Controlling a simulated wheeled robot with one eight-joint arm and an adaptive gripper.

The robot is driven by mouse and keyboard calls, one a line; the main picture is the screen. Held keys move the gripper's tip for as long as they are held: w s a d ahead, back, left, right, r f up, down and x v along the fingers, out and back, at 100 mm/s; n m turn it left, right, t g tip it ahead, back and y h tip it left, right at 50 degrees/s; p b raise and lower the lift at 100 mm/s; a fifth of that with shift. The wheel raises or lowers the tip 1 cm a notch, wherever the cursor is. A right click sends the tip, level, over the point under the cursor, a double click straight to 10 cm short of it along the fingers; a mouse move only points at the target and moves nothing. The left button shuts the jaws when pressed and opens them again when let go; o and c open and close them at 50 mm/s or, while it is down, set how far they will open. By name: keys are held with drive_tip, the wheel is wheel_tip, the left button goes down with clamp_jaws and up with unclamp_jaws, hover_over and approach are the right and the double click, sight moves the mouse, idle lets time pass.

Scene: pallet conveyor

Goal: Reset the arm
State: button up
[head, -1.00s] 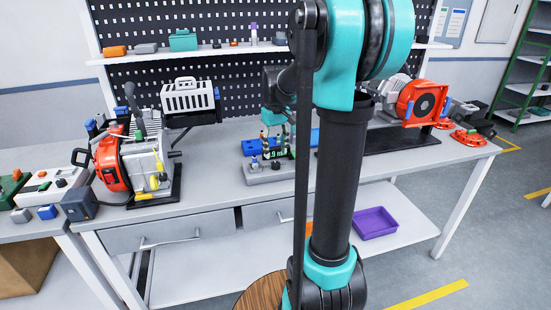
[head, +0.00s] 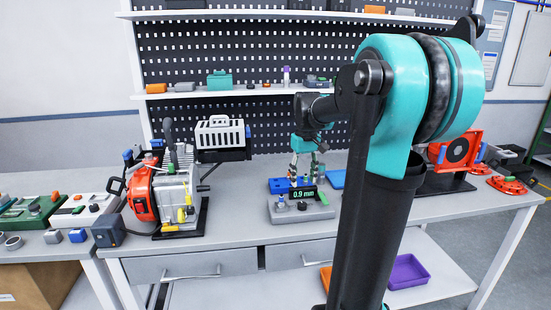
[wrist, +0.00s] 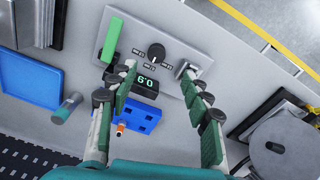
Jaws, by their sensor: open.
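My gripper (head: 304,174) hangs from my teal and black arm, pointing down over the rear of the workbench. It is open and shows nothing held between its fingers. In the wrist view, the two green-padded fingers (wrist: 158,70) are spread apart above a grey gauge unit (wrist: 178,42) with a black knob and a lit display. In the head view the gauge unit (head: 308,213) reads 0.9 mm. A blue block with holes (wrist: 142,117) lies beside it, below the gripper. Whether the fingers touch anything cannot be told.
An orange and grey engine (head: 175,195) stands left on the bench (head: 235,222). An orange-framed unit (head: 457,150) stands right. A pegboard with a shelf (head: 240,91) rises behind. A blue tray (wrist: 30,78) lies near the gripper.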

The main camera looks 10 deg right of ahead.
drive_tip(key=s+a+f+m+t, duration=0.2)
drive_tip(key=s+a+f+t, duration=0.1)
drive_tip(key=s+f, duration=1.6)
drive_tip(key=shift+s+m+t, duration=0.4)
drive_tip(key=shift+s, duration=0.15)
